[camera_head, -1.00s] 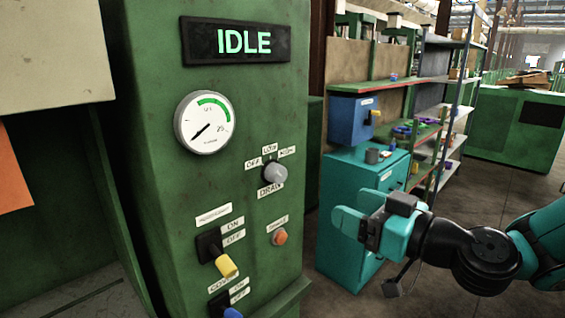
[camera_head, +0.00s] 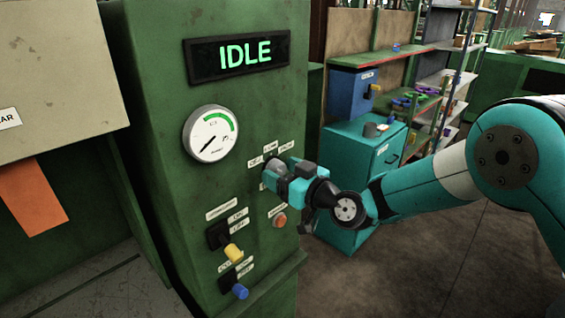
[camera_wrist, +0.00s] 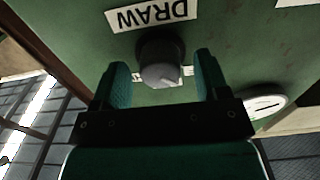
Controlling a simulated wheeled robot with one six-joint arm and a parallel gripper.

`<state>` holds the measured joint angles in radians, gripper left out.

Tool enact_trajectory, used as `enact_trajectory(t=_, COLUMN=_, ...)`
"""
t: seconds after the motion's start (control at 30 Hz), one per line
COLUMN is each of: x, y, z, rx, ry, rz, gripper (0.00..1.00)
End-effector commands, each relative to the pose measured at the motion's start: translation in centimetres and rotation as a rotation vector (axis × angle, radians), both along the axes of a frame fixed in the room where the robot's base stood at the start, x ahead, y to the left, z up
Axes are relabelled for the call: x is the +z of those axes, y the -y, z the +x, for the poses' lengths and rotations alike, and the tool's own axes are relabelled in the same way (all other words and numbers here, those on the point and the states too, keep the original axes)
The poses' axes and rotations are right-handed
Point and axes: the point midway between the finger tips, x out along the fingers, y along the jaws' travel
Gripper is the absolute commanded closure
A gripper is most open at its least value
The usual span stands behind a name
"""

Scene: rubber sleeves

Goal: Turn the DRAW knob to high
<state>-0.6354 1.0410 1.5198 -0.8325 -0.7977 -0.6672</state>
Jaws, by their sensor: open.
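The DRAW knob is a round grey knob (camera_wrist: 161,62) on the green panel. In the wrist view it sits between the two teal fingers of my gripper (camera_wrist: 160,85), which are open with a gap on each side. The DRAW label (camera_wrist: 152,14) appears upside down above it. In the head view my gripper (camera_head: 275,176) is at the panel and partly covers the knob (camera_head: 274,163); the OFF, LOW and HIGH labels (camera_head: 270,149) are above it. The knob's pointer direction is hard to tell. The display (camera_head: 238,54) reads IDLE.
A round gauge (camera_head: 210,134) is up and left of the knob. Below are a yellow switch (camera_head: 233,252), a blue switch (camera_head: 239,291) and an orange button (camera_head: 280,220). A teal cabinet (camera_head: 352,165) stands to the right, behind my arm.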

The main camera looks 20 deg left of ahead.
Motion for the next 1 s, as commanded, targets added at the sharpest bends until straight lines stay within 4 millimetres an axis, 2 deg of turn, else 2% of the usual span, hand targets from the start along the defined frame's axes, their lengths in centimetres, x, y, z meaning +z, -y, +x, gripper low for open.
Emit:
enact_trajectory(t=0.33, x=-0.02, y=-0.37, z=0.14, rx=0.000, ry=-0.001, rz=0.000, gripper=0.32)
enact_trajectory(t=0.5, x=-0.01, y=-0.35, z=0.14, rx=0.000, ry=-0.001, rz=0.000, gripper=0.71)
enact_trajectory(t=0.57, x=0.00, y=-0.35, z=0.14, rx=0.000, ry=-0.001, rz=0.000, gripper=0.81)
enact_trajectory(t=1.0, x=-0.27, y=-0.34, z=0.12, rx=0.000, ry=-0.081, rz=0.035, gripper=0.81)
